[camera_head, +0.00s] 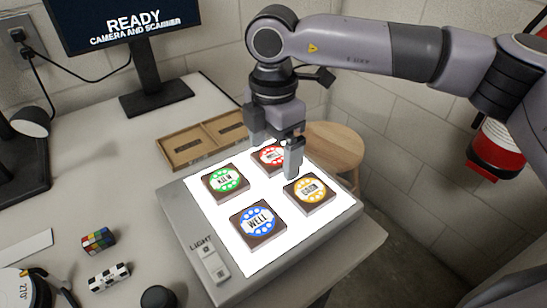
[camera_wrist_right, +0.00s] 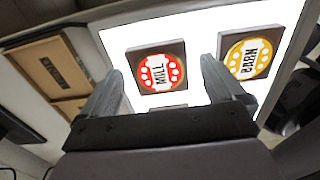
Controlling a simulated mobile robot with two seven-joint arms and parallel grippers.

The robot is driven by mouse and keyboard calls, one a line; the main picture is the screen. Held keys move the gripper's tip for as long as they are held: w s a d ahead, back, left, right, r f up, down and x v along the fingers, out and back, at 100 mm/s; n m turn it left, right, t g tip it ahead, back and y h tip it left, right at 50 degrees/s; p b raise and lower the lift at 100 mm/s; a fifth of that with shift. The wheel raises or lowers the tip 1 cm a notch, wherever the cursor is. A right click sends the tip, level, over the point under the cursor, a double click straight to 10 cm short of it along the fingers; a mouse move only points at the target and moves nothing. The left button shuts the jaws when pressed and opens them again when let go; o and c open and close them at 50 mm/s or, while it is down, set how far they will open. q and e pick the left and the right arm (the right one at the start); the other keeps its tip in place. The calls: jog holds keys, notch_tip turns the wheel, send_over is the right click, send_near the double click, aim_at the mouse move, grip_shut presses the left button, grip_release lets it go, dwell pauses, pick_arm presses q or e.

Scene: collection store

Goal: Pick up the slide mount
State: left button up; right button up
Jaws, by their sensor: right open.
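Several dark square slide mounts with round coloured labels lie on a lit light box (camera_head: 205,240). They are the green slide mount (camera_head: 225,182), the blue WELL slide mount (camera_head: 258,224), the yellow slide mount (camera_head: 311,194) and the red slide mount (camera_head: 268,157). In the right wrist view the red one reads MILL (camera_wrist_right: 157,68) and the yellow one reads BARN (camera_wrist_right: 247,55). My right gripper (camera_head: 275,160) is open and empty above the light box, over the red mount's area; one finger partly hides that mount. My left gripper is not seen.
A wooden divided tray (camera_head: 183,150) lies behind the light box. A monitor (camera_head: 125,22) stands at the back left. A puzzle cube (camera_head: 98,241), a checkered block (camera_head: 109,277) and a dark round knob (camera_head: 158,297) lie left of the box. A wooden stool (camera_head: 337,143) stands behind right.

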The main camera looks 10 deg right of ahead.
jog(key=c, duration=1.1)
jog(key=shift+r, duration=0.1)
jog(key=shift+c, duration=0.2)
